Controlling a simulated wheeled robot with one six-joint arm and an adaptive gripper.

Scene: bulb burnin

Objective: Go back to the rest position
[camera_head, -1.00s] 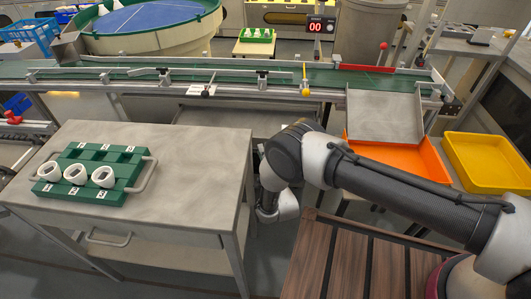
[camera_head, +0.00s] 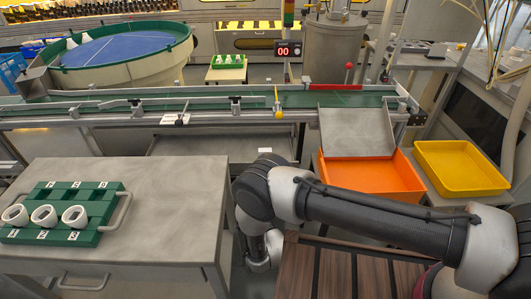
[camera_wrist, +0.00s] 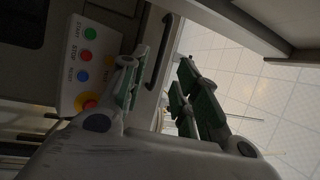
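My arm reaches left across the lower right of the head view and bends down beside the grey table (camera_head: 150,180). The gripper end is hidden there below the arm's bend. In the wrist view my gripper (camera_wrist: 160,98) shows two green-padded fingers with a clear gap between them. Nothing is held in the gap. Past the fingers lie a dark handle and a pale tiled floor (camera_wrist: 250,95).
A green tray (camera_head: 105,212) with several white rings stands on the grey table. A panel with coloured buttons (camera_wrist: 85,65) lies left of the fingers. A conveyor (camera_head: 200,103) crosses behind. An orange bin (camera_head: 370,175) and a yellow bin (camera_head: 460,168) stand right.

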